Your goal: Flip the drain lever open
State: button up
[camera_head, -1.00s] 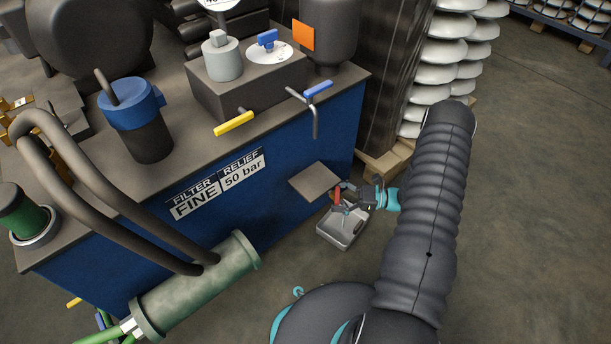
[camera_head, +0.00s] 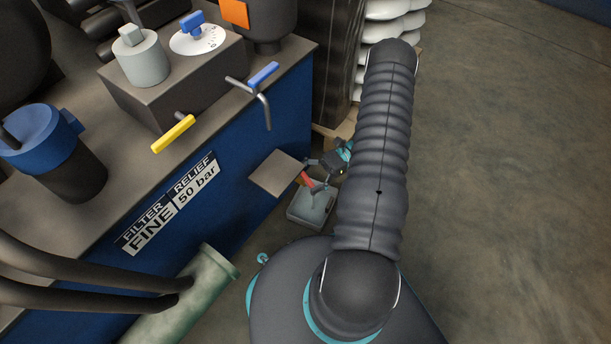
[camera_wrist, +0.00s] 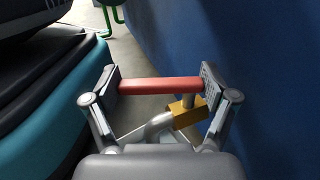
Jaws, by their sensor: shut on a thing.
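The red drain lever (camera_wrist: 160,85) lies crosswise between the two fingers of my gripper (camera_wrist: 161,78) in the wrist view. The fingers are shut on it, with one pad at each end of the red bar. Below it are a brass valve body (camera_wrist: 187,112) and a bent grey pipe (camera_wrist: 158,127). In the head view, a small part of the red lever (camera_head: 304,179) shows under the grey ledge, beside my gripper (camera_head: 313,175). A grey tray (camera_head: 307,211) stands on the floor below. The ledge and my gripper partly hide the valve in that view.
The blue cabinet wall (camera_wrist: 249,55) is close on the right in the wrist view. A square grey ledge (camera_head: 276,174) juts from the cabinet just above the lever. Yellow (camera_head: 173,133) and blue (camera_head: 263,75) handles sit higher up. Floor at right is open.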

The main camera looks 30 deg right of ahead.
jog(key=shift+d, duration=0.1)
jog(key=o, duration=1.5)
jog(key=d, duration=1.1)
jog(key=shift+w+d, duration=0.4)
jog(key=shift+w, duration=0.05)
